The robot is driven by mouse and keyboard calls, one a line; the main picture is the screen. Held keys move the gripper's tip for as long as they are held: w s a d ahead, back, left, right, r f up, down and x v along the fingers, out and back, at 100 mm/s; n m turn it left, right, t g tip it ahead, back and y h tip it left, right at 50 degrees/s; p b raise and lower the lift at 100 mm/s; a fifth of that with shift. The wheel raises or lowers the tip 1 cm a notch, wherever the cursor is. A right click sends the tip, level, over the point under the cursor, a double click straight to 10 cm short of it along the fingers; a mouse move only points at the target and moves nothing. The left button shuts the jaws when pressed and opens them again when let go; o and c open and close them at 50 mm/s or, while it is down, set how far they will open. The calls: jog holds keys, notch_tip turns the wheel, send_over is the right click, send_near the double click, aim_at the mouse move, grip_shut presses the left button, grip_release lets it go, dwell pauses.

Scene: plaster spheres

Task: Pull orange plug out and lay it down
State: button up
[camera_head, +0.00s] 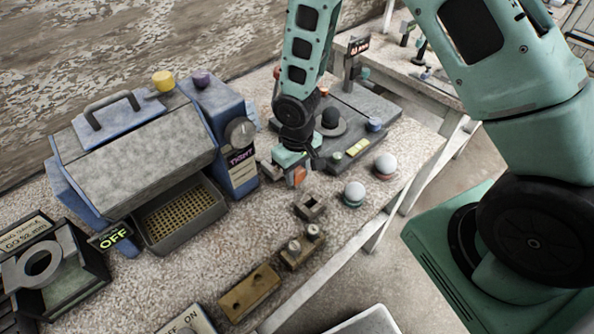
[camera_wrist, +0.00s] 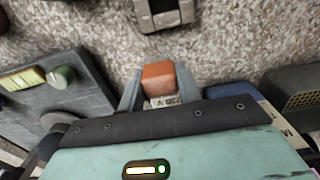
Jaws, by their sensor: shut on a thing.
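The orange plug (camera_wrist: 158,78) is an orange block with a pale, lettered lower part. My gripper (camera_wrist: 159,92) is shut on it, with one grey finger on each side. In the head view the plug (camera_head: 299,176) shows at the tip of my gripper (camera_head: 293,178), above the bench. A small grey block with a square opening (camera_head: 309,207) stands just in front of the plug, apart from it. It also shows at the top of the wrist view (camera_wrist: 165,14). The plug's underside is hidden.
A blue-and-grey machine (camera_head: 135,150) stands left of my gripper. A dark panel with knobs (camera_head: 345,120) lies behind it. Two white balls (camera_head: 354,189) (camera_head: 385,163) sit at the right. A brass block (camera_head: 249,292) lies in front. Bare speckled bench shows left of the grey block.

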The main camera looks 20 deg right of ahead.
jog(key=shift+f+b, duration=0.6)
jog(key=shift+f, duration=0.15)
jog(key=o, duration=1.1)
jog(key=shift+o, duration=0.2)
jog(key=shift+r, duration=0.2)
jog(key=shift+r+p, duration=1.65)
jog(key=shift+r, duration=0.25)
